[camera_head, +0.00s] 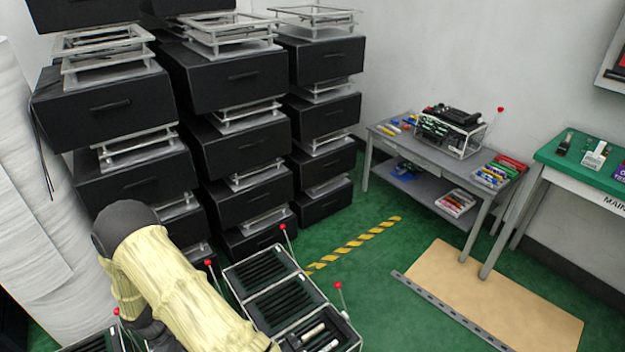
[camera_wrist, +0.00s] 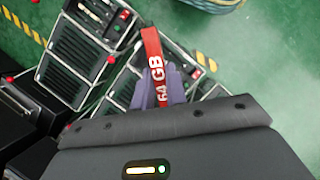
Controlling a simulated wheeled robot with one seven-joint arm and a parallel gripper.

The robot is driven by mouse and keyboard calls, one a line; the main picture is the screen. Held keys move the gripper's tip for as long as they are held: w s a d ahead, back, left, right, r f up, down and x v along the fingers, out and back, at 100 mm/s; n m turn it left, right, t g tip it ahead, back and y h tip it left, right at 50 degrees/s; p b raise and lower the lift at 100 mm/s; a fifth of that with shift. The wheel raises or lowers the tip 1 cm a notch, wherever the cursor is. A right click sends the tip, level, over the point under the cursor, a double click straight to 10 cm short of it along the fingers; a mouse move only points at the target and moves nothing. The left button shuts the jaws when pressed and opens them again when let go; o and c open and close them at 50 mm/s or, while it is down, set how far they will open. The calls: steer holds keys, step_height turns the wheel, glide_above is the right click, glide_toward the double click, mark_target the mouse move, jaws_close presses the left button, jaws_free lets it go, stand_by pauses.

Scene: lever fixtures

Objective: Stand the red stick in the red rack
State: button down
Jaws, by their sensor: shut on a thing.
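The red stick (camera_wrist: 152,48), with white "64 GB" lettering, is between the purple fingers of my gripper (camera_wrist: 158,84) in the wrist view. My gripper is shut on it, and the stick's far end points up in the picture. Dark slotted racks show below and around it: one at the left (camera_wrist: 72,55) and one partly behind the stick (camera_wrist: 120,88). In the head view, slotted racks (camera_head: 268,275) stand beside my cream-sleeved arm. I cannot tell which rack is the red one; no rack body looks clearly red. My gripper and the stick are hidden in the head view.
Thin levers with red knobs (camera_head: 337,285) rise beside the racks and stand in the way. Black drawer stacks (camera_head: 240,80) fill the back left. A grey table (camera_head: 440,150) holds colored sticks and a rack.

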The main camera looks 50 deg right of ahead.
steer(key=w+r+m+y+p, duration=0.1)
steer(key=r+m+p, duration=0.2)
steer(key=r+p, duration=1)
steer(key=w+a+r+m+y+p, duration=0.1)
steer(key=w+r+m+p, duration=0.1)
steer(key=r+p, duration=1.1)
step_height(320, 180, up, 4)
steer(key=shift+w+a+f+m+g+y, duration=0.15)
steer(key=shift+a+m+g+y, duration=0.2)
steer(key=shift+m, duration=0.45)
steer(key=shift+d, duration=0.1)
